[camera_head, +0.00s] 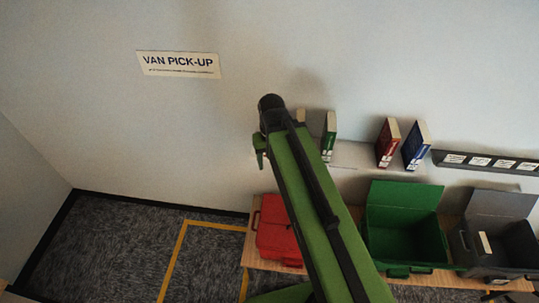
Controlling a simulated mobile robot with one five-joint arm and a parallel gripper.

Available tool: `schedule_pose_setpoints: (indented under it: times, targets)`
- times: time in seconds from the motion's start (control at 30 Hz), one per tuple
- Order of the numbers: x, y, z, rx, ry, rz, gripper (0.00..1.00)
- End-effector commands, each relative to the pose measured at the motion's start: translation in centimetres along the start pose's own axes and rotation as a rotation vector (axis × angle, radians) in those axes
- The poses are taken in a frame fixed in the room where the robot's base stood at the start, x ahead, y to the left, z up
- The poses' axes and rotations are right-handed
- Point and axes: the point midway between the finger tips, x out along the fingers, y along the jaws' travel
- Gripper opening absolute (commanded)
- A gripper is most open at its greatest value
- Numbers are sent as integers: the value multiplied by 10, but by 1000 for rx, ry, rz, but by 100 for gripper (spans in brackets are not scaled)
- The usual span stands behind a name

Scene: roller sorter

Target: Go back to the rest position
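My green arm reaches up from the bottom of the head view, past the front of the shelf towards the wall. My gripper (260,152) hangs at its far end, left of the shelf. Only a small green part of it shows, and I cannot see whether its fingers are open or shut. I see nothing held in it. The shelf (357,153) carries a green book (329,136), a red book (387,143) and a blue book (415,146), all upright. Another book's pale edge (301,115) shows behind my arm, mostly hidden.
A wooden bench (251,262) holds a red bin (276,231), apparently lidded, an open green bin (404,195) and an open dark grey bin (498,204) with a pale item inside. A labelled rail (445,158) is right of the shelf. Carpet (110,240) lies free at left, below the VAN PICK-UP sign (178,64).

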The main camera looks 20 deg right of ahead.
Motion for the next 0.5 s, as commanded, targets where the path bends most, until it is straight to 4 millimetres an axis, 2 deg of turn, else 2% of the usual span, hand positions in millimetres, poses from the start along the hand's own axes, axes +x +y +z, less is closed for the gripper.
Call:
schedule_pose_setpoints:
  times: [0.13,0.23,0.37,0.5]
  targets:
    - [20,0,0,2,1,0,56]
    - [52,0,0,3,1,0,56]
    - [112,0,-1,4,1,-1,56]
    - [182,0,-1,4,1,-1,56]
